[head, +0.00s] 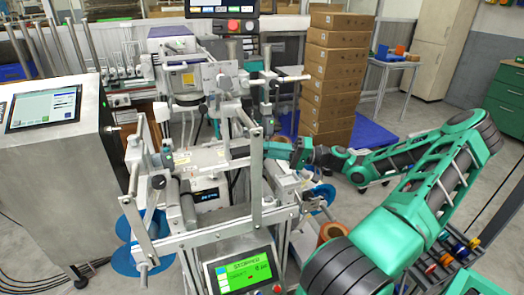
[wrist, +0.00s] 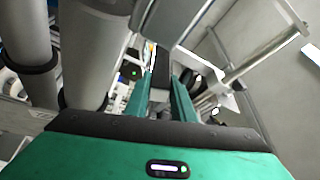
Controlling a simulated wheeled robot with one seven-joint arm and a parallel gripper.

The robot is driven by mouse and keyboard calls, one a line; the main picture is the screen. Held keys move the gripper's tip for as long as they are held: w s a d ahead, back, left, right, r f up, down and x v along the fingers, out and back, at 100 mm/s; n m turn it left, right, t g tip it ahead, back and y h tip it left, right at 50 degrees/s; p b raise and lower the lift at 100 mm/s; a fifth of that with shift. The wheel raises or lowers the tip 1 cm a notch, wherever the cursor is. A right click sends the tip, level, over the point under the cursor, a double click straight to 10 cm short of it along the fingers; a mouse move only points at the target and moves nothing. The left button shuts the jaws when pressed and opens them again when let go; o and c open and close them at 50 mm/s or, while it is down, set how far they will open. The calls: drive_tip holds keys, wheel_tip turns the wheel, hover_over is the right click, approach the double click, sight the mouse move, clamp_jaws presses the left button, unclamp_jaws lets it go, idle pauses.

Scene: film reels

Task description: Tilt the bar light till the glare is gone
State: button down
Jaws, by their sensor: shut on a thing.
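My gripper (head: 270,149) reaches in from the right to the middle of the film machine in the head view. Its two teal fingers also show in the wrist view (wrist: 163,82), shut on a small grey-black piece (wrist: 160,92). This piece appears to be part of the bar light, whose dark bar (head: 239,153) shows just left of the fingers in the head view. Most of the bar light is hidden behind machine parts and the fingers. I cannot make out any glare or the exact tilt.
Upright metal posts (head: 256,178) and a front rail stand close to my gripper. The machine's green screen (head: 243,272) reads "STOPPED". A steel cabinet with a screen (head: 44,108) stands left. Stacked cartons (head: 330,80) stand behind.

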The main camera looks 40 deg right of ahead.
drive_tip(key=shift+f+n+y, duration=0.3)
drive_tip(key=shift+n+y, duration=0.2)
drive_tip(key=shift+n, duration=0.6)
drive_tip(key=c, duration=1.5)
unclamp_jaws()
drive_tip(key=shift+r, duration=0.1)
drive_tip(key=shift+d, duration=0.1)
drive_tip(key=v, duration=1)
drive_tip(key=shift+s+d, duration=0.1)
drive_tip(key=shift+d, duration=0.15)
